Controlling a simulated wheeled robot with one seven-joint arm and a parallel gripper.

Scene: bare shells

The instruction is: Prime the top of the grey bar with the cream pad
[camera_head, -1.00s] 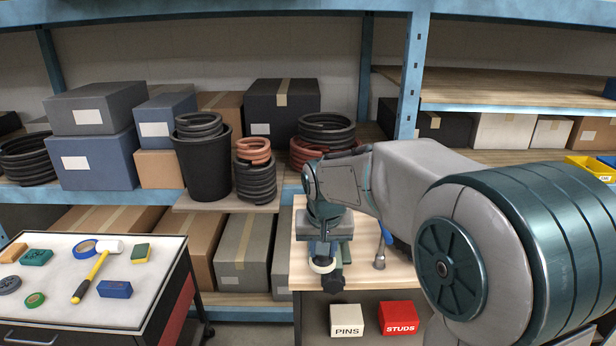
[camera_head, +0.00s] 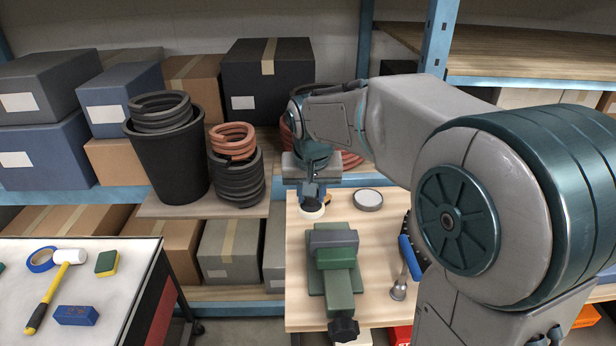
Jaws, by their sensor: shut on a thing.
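The grey bar (camera_head: 333,238) lies across the green vise (camera_head: 339,280) on the wooden bench top (camera_head: 300,262). Its upper face is in plain view. My gripper (camera_head: 312,196) is behind the bar and a little to its left, pointing down. It is shut on the cream pad (camera_head: 311,212), a pale disc partly hidden by the dark jaws. The pad is apart from the bar in the picture; I cannot tell how high it is above the bench.
A blue-handled tool (camera_head: 411,258) lies right of the vise. The vise's black knob (camera_head: 343,328) sticks out in front. A cart (camera_head: 105,290) with a mallet stands left; shelves with boxes are behind.

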